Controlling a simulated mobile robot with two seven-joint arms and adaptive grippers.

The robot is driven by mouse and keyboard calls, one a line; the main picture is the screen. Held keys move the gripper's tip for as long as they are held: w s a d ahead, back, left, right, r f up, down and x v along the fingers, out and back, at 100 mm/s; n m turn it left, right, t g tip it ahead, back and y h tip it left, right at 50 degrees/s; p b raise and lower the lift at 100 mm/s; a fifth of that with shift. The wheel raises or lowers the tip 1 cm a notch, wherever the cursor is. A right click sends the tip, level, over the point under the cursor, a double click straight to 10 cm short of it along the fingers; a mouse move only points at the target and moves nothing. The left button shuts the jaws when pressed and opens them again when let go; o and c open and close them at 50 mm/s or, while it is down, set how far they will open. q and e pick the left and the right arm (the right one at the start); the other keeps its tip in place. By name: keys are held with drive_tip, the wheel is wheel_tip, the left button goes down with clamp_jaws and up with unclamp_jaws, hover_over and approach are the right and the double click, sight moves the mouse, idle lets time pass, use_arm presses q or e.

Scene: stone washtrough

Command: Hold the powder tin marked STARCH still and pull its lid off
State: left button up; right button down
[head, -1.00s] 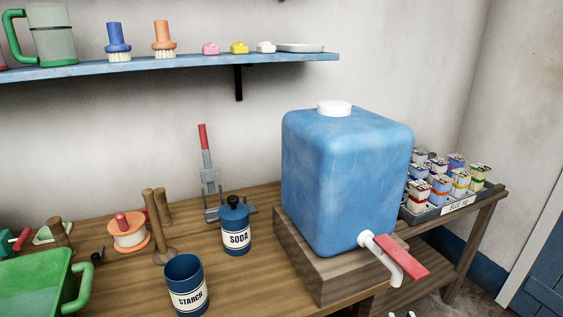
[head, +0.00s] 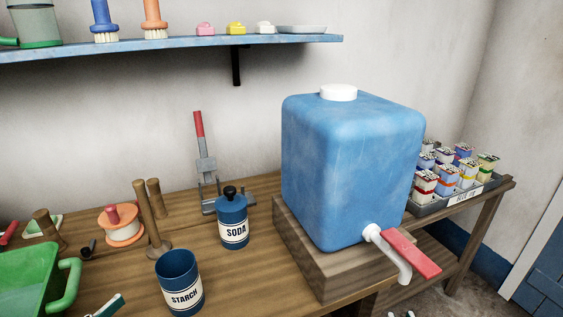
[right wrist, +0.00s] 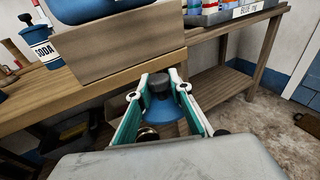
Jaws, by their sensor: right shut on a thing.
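The dark blue STARCH tin (head: 180,284) stands upright and open-topped on the wooden bench, with no lid on it. In the right wrist view my right gripper (right wrist: 160,82) is shut on a blue lid with a black knob (right wrist: 161,104), held clear of the bench, out in front of its edge. Only its white fingertips show at the bottom edge of the head view. Part of what looks like my left gripper (head: 108,306) shows at the bottom left, left of the tin and apart from it. Its jaws are mostly cut off by the frame.
The lidded SODA tin (head: 233,222) stands behind the STARCH tin. A blue water container (head: 350,165) with a red-handled tap (head: 412,254) sits on a wooden block to the right. A green basin (head: 25,275) and wooden posts (head: 150,215) stand left.

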sight(164, 287)
use_arm(q)
drive_tip(key=shift+w+d, duration=0.1)
drive_tip(key=shift+w, duration=0.2)
use_arm(e)
drive_tip(key=shift+s+f, duration=0.1)
drive_tip(key=shift+f, duration=0.1)
use_arm(q)
drive_tip(key=shift+b+x, duration=0.5)
drive_tip(key=shift+x, duration=0.55)
use_arm(e)
drive_tip(key=shift+s+f, duration=0.15)
drive_tip(key=shift+f, duration=0.6)
use_arm(q)
drive_tip(key=shift+x, duration=1.2)
use_arm(e)
drive_tip(key=shift+r, duration=0.2)
use_arm(q)
drive_tip(key=x, duration=0.1)
drive_tip(key=p+x, duration=0.1)
drive_tip(key=x, duration=0.1)
drive_tip(key=p+x, duration=0.1)
drive_tip(key=x, duration=0.1)
drive_tip(key=shift+r, duration=0.25)
use_arm(e)
drive_tip(key=r, duration=0.3)
drive_tip(key=shift+w+r, duration=0.3)
use_arm(q)
drive_tip(key=shift+x, duration=0.9)
use_arm(e)
drive_tip(key=shift+r, duration=0.4)
